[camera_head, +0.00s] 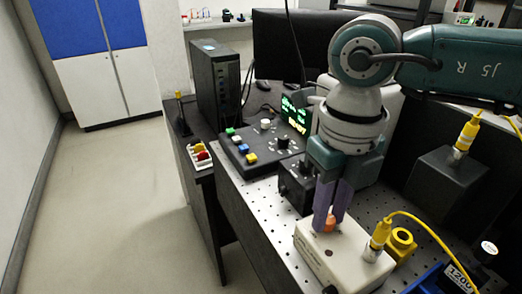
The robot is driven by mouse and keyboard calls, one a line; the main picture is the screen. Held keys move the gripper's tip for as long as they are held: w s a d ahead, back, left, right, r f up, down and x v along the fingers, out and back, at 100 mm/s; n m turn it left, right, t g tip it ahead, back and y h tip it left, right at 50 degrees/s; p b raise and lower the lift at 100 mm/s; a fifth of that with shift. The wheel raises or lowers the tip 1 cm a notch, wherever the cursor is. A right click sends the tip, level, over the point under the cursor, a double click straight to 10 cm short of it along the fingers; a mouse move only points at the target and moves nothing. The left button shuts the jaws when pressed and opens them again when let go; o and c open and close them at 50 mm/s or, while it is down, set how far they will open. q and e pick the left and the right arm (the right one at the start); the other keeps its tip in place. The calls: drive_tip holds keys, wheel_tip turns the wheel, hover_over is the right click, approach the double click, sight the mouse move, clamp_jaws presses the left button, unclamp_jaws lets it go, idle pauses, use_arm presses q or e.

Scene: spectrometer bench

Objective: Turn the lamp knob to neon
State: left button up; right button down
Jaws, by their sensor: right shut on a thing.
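A cream box (318,254) stands on the perforated bench top near the bottom centre. An orange knob (330,224), which I take to be the lamp knob, sits on its top face. My right gripper (329,213) points down from above with its purple fingers shut on this knob. The fingers hide part of the knob, and I cannot read any mark for neon or which way the knob points. My left gripper is not in view.
A yellow cable leaves a yellow-and-silver plug (377,241) on the box, close to the right of my gripper. A yellow ring-shaped part (401,243) stands beside it. A black control box (262,147) with coloured buttons and a small black knobbed unit (295,187) stand behind.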

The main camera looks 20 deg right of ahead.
idle(0.5)
drive_tip(key=c, duration=0.7)
unclamp_jaws()
wheel_tip(320, 180, up, 10)
